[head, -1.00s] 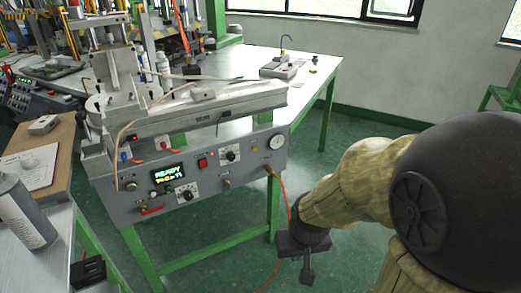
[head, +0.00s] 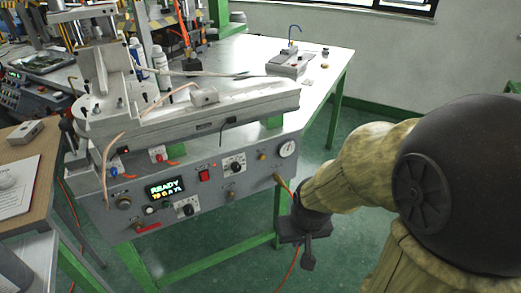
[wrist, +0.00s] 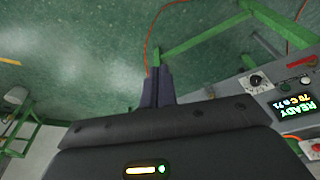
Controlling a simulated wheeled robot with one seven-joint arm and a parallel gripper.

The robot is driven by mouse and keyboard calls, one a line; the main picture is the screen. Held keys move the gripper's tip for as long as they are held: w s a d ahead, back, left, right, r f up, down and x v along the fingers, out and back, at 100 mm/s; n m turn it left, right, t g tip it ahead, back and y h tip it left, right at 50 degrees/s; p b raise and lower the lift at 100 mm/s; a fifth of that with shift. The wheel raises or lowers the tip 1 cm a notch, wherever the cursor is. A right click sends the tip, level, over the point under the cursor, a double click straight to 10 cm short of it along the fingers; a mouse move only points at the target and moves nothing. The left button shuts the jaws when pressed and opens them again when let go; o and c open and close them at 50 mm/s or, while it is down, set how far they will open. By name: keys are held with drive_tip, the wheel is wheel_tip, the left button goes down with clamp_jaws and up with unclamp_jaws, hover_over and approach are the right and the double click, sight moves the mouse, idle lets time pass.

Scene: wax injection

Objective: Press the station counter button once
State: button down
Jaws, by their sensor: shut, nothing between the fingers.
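The wax injection machine (head: 225,178) stands on a green-framed table, its front panel facing me. The panel has a lit READY display (head: 166,188), a red switch (head: 204,175), several knobs and a gauge (head: 287,149). I cannot tell which control is the station counter button. A small grey box (head: 25,131) on the left table has a button-like top. My gripper (head: 308,262) is shut and empty, pointing down in front of the panel's right end, apart from it. In the wrist view its shut fingers (wrist: 157,88) are over the floor, the display (wrist: 293,108) to the right.
An orange hose (head: 292,268) hangs from the panel's right end near my gripper. A white table (head: 325,62) behind holds a small device (head: 289,64). A wooden board with a white sheet (head: 18,185) lies at left. Green floor is open at right.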

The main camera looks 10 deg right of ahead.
drive_tip(key=shift+w, duration=0.5)
drive_tip(key=shift+w, duration=0.1)
drive_tip(key=w+f+n+t+h, duration=0.1)
drive_tip(key=w+n+t+h, duration=0.1)
drive_tip(key=w+n, duration=0.4)
drive_tip(key=w+f+n+t+h+p, duration=0.1)
drive_tip(key=w+f+n+t+h, duration=0.1)
drive_tip(key=w+n+t, duration=0.3)
drive_tip(key=w+f+n+t+h, duration=0.2)
drive_tip(key=w+n+t, duration=0.2)
drive_tip(key=w+n, duration=0.4)
drive_tip(key=w+d, duration=0.1)
drive_tip(key=w, duration=0.3)
drive_tip(key=shift+w+f+h+p, duration=0.25)
drive_tip(key=shift+w+h+p, duration=0.05)
drive_tip(key=shift+p, duration=0.05)
drive_tip(key=shift+a, duration=0.1)
